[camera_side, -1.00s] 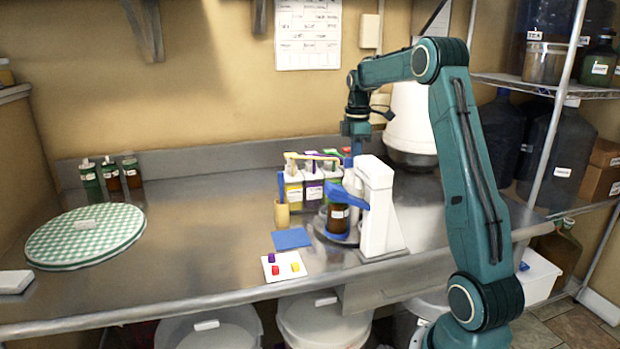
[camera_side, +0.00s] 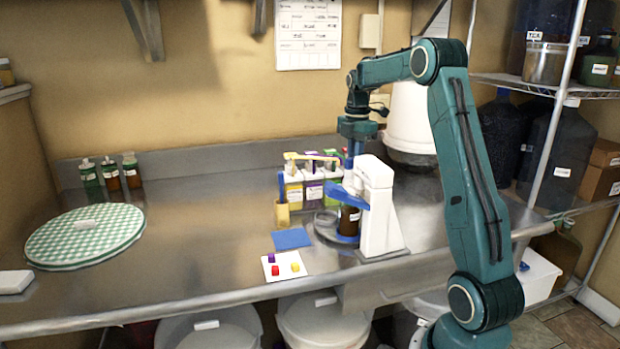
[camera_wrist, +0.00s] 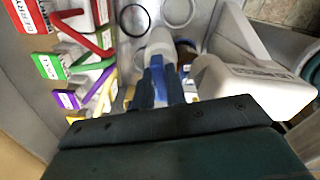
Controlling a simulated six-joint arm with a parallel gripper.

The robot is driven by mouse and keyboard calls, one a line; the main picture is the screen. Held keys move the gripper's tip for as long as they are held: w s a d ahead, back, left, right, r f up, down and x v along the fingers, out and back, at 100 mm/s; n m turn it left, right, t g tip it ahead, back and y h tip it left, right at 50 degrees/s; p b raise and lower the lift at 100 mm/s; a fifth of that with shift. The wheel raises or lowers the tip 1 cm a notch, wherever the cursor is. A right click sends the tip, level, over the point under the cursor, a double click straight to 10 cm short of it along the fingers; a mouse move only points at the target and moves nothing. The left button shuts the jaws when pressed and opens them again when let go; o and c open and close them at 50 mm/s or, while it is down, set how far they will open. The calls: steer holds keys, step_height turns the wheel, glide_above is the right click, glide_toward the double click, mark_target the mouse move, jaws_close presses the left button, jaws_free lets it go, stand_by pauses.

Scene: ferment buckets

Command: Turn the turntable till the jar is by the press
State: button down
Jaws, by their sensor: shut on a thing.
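The turntable (camera_side: 326,232) is a low grey disc at the foot of the white press (camera_side: 376,212). The brown jar (camera_side: 348,222) stands upright on its press side, close to the press column and below the blue press arm (camera_side: 345,196). My gripper (camera_side: 351,170) points down behind the press arm, its tips hidden in the side view. In the wrist view my blue fingers (camera_wrist: 155,82) are shut on a pale knob (camera_wrist: 160,42) above the grey disc. The knob's base is hidden; the press body (camera_wrist: 255,85) is close at the right.
The counter's left middle (camera_side: 200,230) is clear.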

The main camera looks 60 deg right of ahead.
steer(key=shift+w+r+n, duration=0.1)
steer(key=shift+w+n, duration=0.05)
steer(key=shift+n, duration=2.45)
steer(key=c, duration=1.4)
jaws_free()
steer(key=shift+c, duration=0.2)
step_height(320, 180, up, 14)
